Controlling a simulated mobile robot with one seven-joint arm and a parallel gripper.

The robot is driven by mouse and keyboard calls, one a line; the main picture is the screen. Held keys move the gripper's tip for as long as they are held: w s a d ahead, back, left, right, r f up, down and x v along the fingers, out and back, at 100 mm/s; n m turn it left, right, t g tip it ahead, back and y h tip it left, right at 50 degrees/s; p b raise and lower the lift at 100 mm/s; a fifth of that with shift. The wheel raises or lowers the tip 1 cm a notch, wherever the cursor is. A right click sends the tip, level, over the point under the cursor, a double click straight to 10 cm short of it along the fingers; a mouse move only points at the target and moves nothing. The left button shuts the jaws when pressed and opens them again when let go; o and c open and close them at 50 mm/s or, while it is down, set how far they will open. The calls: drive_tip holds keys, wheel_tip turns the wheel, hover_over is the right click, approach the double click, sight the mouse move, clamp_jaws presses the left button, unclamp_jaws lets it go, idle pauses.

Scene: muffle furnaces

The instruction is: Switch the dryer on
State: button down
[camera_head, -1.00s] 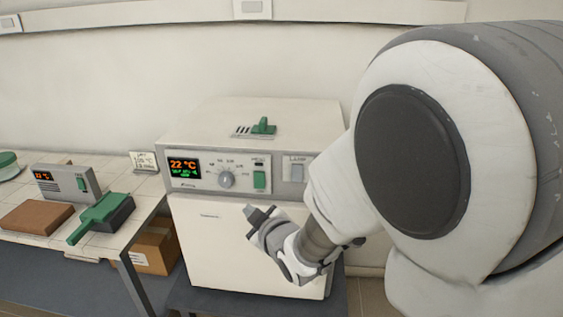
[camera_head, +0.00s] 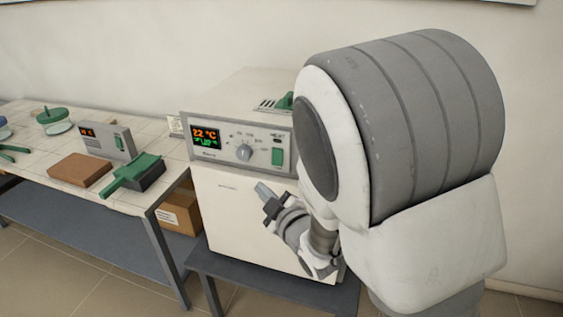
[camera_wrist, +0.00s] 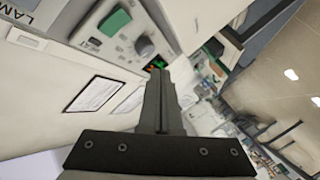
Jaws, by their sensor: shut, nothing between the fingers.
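The dryer (camera_head: 235,205) is a white box-shaped unit with a grey control panel. Its display (camera_head: 205,136) is lit and reads 22 °C in orange, with green text below. A round knob (camera_head: 243,152) sits beside it, and a green switch (camera_head: 277,156) labelled HEAT is right of the knob. My gripper (camera_head: 263,190) is shut and empty, in front of the dryer's door just below the panel. In the wrist view my gripper (camera_wrist: 159,75) points past the door, with the green switch (camera_wrist: 116,21) and the knob (camera_wrist: 145,47) above it, apart from the fingertips.
The dryer stands on a dark stand (camera_head: 285,290). Left of it, a tiled table (camera_head: 30,150) holds a small grey device (camera_head: 108,142), a brown block (camera_head: 80,170) and a green-handled item (camera_head: 128,173). A cardboard box (camera_head: 180,213) is below. My arm hides the panel's right end.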

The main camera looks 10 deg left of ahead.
sight(277, 157)
drive_tip(key=shift+w, duration=0.1)
drive_tip(key=w+f, duration=0.1)
drive_tip(key=w, duration=0.7)
drive_tip(key=shift+w+d, duration=0.25)
drive_tip(key=shift+d, duration=0.1)
drive_tip(key=shift+w+f, duration=0.1)
idle(1.9)
drive_tip(key=shift+w+b, duration=0.3)
drive_tip(key=shift+b, duration=0.15)
drive_tip(key=shift+w, duration=0.35)
idle(0.4)
drive_tip(key=shift+s+b, duration=0.1)
drive_tip(key=shift+b, duration=0.2)
drive_tip(key=shift+s+b, duration=0.3)
drive_tip(key=shift+s, duration=0.4)
